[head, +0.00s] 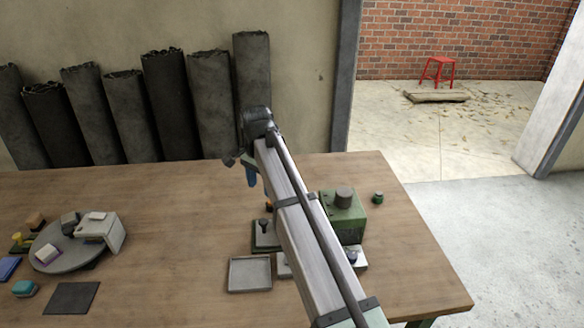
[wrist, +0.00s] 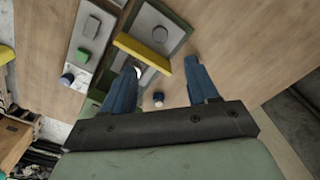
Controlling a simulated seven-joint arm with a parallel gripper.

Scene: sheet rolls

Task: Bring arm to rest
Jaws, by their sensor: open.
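My arm reaches from the lower right across the table (head: 165,200) in the head view. My gripper (head: 251,182) hangs over the table's back part, with its blue fingers pointing down. In the wrist view my gripper (wrist: 161,65) has its two blue fingers spread well apart. Nothing is held between them. A small dark knob-like thing (wrist: 158,98) shows between the fingers. My arm hides part of the table's right side in the head view.
A green block-like machine (head: 343,222) and a small green item (head: 378,197) stand right of my arm. An empty grey tray (head: 250,274) lies left of it. A round grey stand (head: 50,260) holds small items. Dark rolls (head: 165,105) lean on the wall. The table's middle is clear.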

